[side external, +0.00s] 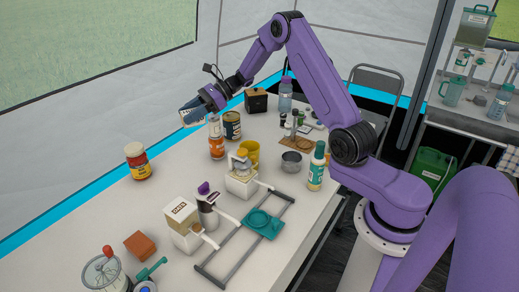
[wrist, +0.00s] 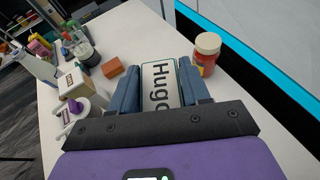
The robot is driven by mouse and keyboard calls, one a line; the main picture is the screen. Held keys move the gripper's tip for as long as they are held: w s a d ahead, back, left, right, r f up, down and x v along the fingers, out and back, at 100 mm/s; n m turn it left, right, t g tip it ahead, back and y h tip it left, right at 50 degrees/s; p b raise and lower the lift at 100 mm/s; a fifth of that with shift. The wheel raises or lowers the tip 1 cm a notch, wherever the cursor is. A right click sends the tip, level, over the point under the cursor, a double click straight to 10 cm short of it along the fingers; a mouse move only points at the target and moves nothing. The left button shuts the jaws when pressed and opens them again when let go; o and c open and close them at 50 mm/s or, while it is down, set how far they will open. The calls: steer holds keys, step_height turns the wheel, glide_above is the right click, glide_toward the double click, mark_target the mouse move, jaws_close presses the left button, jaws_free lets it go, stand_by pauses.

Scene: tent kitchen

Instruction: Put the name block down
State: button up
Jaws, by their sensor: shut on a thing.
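The name block (wrist: 160,88) is a white block with dark letters reading "Hugo". In the wrist view it sits between the two blue fingers of my gripper (wrist: 159,68), which is shut on it. In the side view my gripper (side external: 190,112) is raised near the table's far left edge, above and left of the orange-labelled bottle (side external: 216,138). The block is small and mostly covered by the fingers there. The table surface (side external: 95,212) is white.
A red jar with a pale lid (side external: 138,162) stands near the left edge; it also shows right of the block in the wrist view (wrist: 206,52). A dark tin (side external: 232,125) stands by the bottle. An orange-brown block (side external: 140,245) sits nearer the front. Table around the jar is clear.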

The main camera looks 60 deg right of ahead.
steer(key=s+d+m+t+h, duration=0.2)
steer(key=d+m+h, duration=0.2)
steer(key=d, duration=0.5)
steer(key=s+d+f+m+t+h, duration=0.1)
steer(key=s+d+m+t+h, duration=0.25)
steer(key=d, duration=0.55)
steer(key=s+d+m+t+h, duration=0.1)
steer(key=d+m+t+h, duration=0.1)
steer(key=d+m+h, duration=0.5)
steer(key=shift+w+d+f+n+y, duration=0.1)
steer(key=shift+d+f+n+y, duration=0.25)
steer(key=shift+f, duration=3.15)
steer(key=shift+s+d+f+n+y, duration=0.1)
steer(key=shift+d+f+n+y, duration=0.3)
steer(key=shift+f, duration=3.1)
steer(key=shift+w+d+f+n+y, duration=0.15)
steer(key=shift+f+y, duration=0.35)
steer(key=shift+f, duration=3)
steer(key=shift+a+f, duration=0.1)
steer(key=shift+f, duration=0.05)
steer(key=o, duration=1.1)
